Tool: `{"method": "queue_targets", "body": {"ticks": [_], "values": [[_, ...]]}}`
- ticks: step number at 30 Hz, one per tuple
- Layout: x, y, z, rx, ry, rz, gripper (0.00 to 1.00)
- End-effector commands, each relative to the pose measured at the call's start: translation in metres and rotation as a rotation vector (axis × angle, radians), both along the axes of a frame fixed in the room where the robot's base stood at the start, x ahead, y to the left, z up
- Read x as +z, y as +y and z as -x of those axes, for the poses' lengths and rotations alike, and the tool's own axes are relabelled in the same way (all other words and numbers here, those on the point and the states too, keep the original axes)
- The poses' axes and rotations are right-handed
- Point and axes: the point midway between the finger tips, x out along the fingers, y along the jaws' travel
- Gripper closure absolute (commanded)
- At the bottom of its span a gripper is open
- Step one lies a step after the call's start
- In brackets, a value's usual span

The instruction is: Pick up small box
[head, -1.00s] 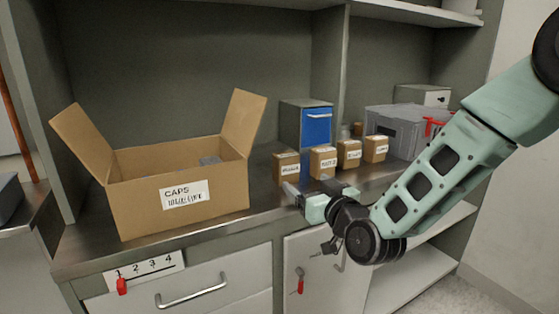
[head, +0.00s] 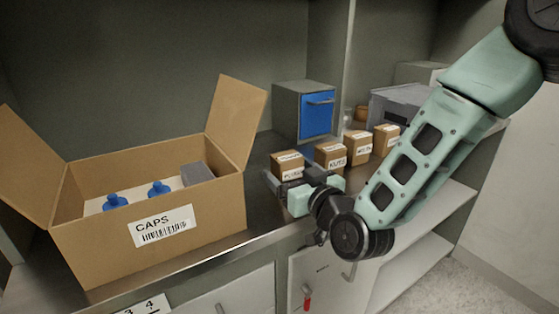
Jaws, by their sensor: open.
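Several small brown boxes with white labels stand in a row on the counter. The leftmost small box (head: 287,160) is right behind my gripper (head: 283,183), and its lower part is partly hidden by it. The second box (head: 329,154), the third box (head: 358,145) and the rightmost box (head: 386,138) stand farther right. My gripper is open, low over the counter, with its fingers pointing left and toward the leftmost box. I cannot tell whether a finger touches that box.
A large open carton (head: 215,216) labelled CAPS stands at the left, with blue-capped items and a grey block inside. A blue-fronted cabinet (head: 318,113) and a grey case (head: 400,107) stand behind the boxes. The counter's front edge (head: 190,262) runs below the carton.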

Motion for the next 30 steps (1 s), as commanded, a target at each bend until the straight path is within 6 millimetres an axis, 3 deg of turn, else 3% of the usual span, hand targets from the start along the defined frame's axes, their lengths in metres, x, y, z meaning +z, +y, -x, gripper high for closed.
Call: {"method": "queue_targets", "body": {"ticks": [11, 17, 30], "values": [[0.0, 0.0, 0.004, 0.0, 0.0, 0.0, 0.18], [0.0, 0.0, 0.004, 0.0, 0.0, 0.0, 0.73], [0.011, 0.0, 0.003, 0.0, -0.003, -0.002, 0.73]]}}
